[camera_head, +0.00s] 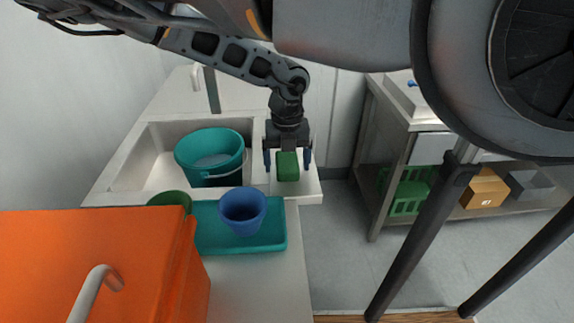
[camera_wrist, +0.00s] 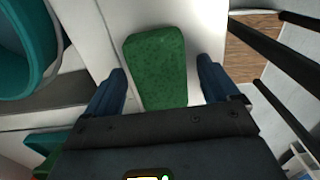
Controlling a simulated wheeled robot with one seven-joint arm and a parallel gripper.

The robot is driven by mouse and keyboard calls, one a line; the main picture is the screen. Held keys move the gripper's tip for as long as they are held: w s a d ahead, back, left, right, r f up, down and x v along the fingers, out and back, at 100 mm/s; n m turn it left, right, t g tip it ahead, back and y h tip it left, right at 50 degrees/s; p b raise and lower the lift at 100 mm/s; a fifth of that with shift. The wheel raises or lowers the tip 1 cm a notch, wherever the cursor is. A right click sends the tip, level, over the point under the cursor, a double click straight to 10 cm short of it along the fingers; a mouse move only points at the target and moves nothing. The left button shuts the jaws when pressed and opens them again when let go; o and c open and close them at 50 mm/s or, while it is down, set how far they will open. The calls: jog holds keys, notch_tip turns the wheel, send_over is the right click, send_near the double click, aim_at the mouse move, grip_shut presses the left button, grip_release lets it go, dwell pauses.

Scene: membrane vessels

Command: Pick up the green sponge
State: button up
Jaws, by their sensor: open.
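The green sponge (camera_head: 288,167) lies on the white ledge to the right of the sink basin. In the wrist view the sponge (camera_wrist: 156,66) lies between the two blue fingers, its near end hidden behind the gripper's dark body. My gripper (camera_head: 288,163) is open above the sponge, one finger on each side. I cannot tell how far the fingertips are above the ledge.
A teal bucket (camera_head: 211,156) stands in the sink left of the sponge. A blue cup (camera_head: 242,208) stands on a teal tray (camera_head: 266,237) in front. An orange box (camera_head: 95,260) fills the lower left. A metal shelf with a green basket (camera_head: 409,190) stands right, past open floor.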

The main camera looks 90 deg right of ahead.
aim_at(287, 160)
jog(key=shift+c, duration=0.3)
jog(key=c, duration=1)
jog(key=shift+r, duration=0.1)
jog(key=shift+r, duration=0.5)
notch_tip(287, 160, up, 3)
jog(key=shift+f, duration=0.1)
jog(key=s+d+r, duration=0.2)
jog(key=d, duration=0.1)
jog(key=s+d+r, duration=0.2)
jog(key=d, duration=0.1)
jog(key=s+d+r+b, duration=0.1)
jog(key=s+d+r, duration=0.1)
jog(key=d+r, duration=0.1)
jog(key=shift+s+d, duration=0.1)
jog(key=shift+d, duration=0.35)
